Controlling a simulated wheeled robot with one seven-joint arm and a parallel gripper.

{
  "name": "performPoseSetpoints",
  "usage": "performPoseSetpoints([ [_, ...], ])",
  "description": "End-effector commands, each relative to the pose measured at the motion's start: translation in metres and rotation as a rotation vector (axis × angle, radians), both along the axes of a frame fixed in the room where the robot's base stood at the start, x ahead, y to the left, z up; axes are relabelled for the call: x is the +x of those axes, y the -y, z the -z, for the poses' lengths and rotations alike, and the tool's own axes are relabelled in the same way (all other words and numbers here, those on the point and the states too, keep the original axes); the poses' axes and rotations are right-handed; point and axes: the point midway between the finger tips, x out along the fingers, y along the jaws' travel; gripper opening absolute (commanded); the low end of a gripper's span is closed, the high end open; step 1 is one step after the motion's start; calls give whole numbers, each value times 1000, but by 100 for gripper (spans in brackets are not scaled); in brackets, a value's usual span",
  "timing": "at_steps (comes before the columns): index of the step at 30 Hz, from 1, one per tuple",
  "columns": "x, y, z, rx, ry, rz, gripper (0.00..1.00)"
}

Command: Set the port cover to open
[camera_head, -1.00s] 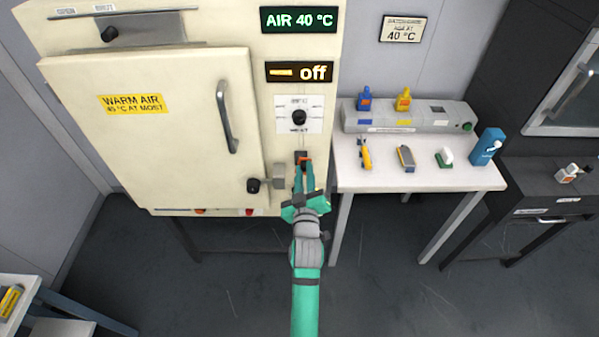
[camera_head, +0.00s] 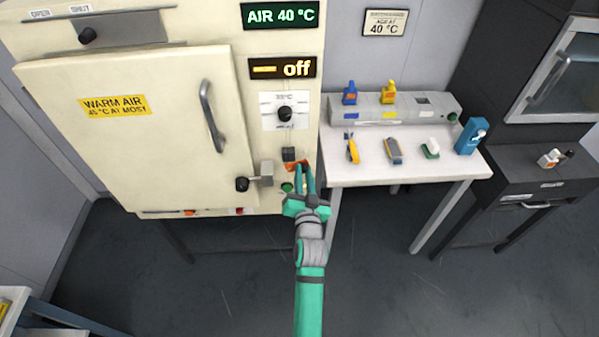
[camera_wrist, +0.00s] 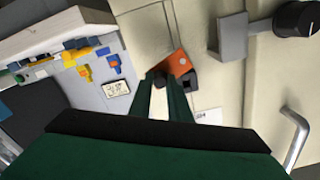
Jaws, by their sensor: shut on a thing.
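The port cover (camera_head: 296,166) is a small orange plate on the cream cabinet front, below the dial. It sits tilted beside a dark block (camera_head: 288,154). In the wrist view the orange plate (camera_wrist: 179,63) lies just past my fingertips, next to a dark block with an opening (camera_wrist: 189,79). My gripper (camera_head: 305,170), green with narrow fingers, is at the cover's right side. In the wrist view my gripper (camera_wrist: 160,80) is shut on a small dark knob at the plate's edge. The fingers partly hide the cover in the head view.
The cabinet door (camera_head: 140,125) is closed, with a latch (camera_head: 262,174) left of my gripper. A white table (camera_head: 400,175) with bottles and tools stands to the right. Open floor lies below.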

Motion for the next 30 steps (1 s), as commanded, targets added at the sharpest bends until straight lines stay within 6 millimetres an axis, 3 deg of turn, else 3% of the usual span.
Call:
performPoseSetpoints([
  [13, 0, 4, 14, 299, -1, 1, 0],
  [30, -1, 1, 18, 379, -2, -1, 0],
])
